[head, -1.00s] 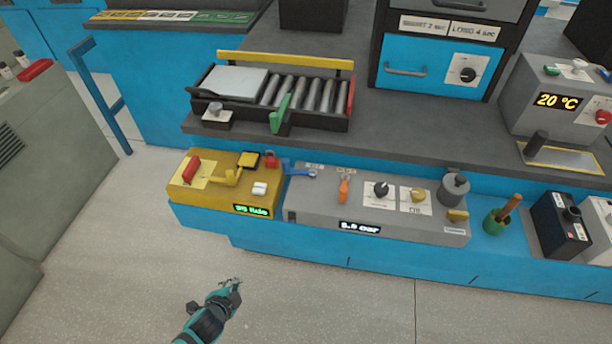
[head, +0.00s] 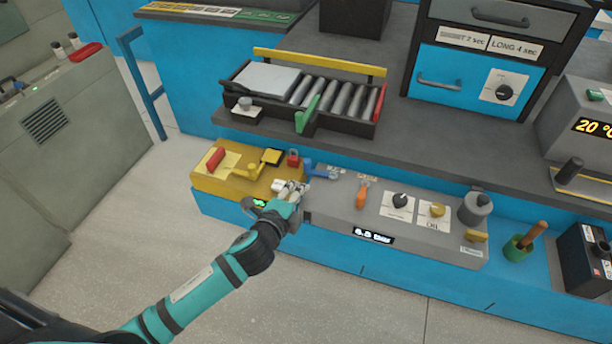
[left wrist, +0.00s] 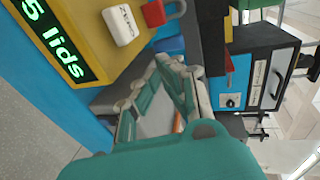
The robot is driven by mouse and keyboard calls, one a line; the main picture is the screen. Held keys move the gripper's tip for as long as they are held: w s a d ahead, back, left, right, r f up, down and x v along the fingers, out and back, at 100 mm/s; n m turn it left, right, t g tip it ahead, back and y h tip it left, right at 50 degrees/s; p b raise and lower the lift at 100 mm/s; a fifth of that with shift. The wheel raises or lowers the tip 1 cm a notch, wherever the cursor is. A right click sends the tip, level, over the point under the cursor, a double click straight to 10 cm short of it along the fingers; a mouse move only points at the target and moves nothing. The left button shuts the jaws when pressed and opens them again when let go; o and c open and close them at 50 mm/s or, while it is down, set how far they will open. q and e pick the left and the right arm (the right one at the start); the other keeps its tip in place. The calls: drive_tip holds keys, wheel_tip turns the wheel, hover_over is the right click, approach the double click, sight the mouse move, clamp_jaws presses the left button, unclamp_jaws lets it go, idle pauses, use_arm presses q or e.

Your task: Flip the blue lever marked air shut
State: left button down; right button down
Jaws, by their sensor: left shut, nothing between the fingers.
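The blue lever (head: 322,172) sits at the left end of the grey panel (head: 335,215), beside a small label too small to read surely. Its handle points to the right in the head view. My left gripper (head: 291,187) is shut and empty, just left of and in front of the lever, over the right end of the yellow box. A gap seems to remain between fingers and lever. In the left wrist view my left gripper (left wrist: 168,85) reaches up toward a bit of blue (left wrist: 170,45), probably the lever, mostly hidden. My right gripper is out of view.
The yellow box (head: 222,184) carries a red switch, a yellow lever, a white button (left wrist: 122,25) and a red padlock (head: 293,158). An orange lever (head: 361,193) and two knobs stand to the right. The roller tray (head: 250,105) is on the counter behind.

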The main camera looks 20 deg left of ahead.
sight(308, 169)
use_arm(q)
drive_tip(key=shift+r+x, duration=0.2)
drive_tip(key=shift+x, duration=0.65)
drive_tip(key=shift+r+x, duration=0.2)
drive_tip(key=shift+x, duration=0.65)
drive_tip(key=shift+r+x, duration=0.2)
drive_tip(key=shift+x, duration=0.65)
drive_tip(key=shift+w, duration=0.15)
drive_tip(key=shift+w+a+r+p, duration=0.1)
drive_tip(key=shift+w+a+p, duration=0.05)
drive_tip(key=shift+w+p, duration=0.5)
drive_tip(key=shift+w, duration=0.1)
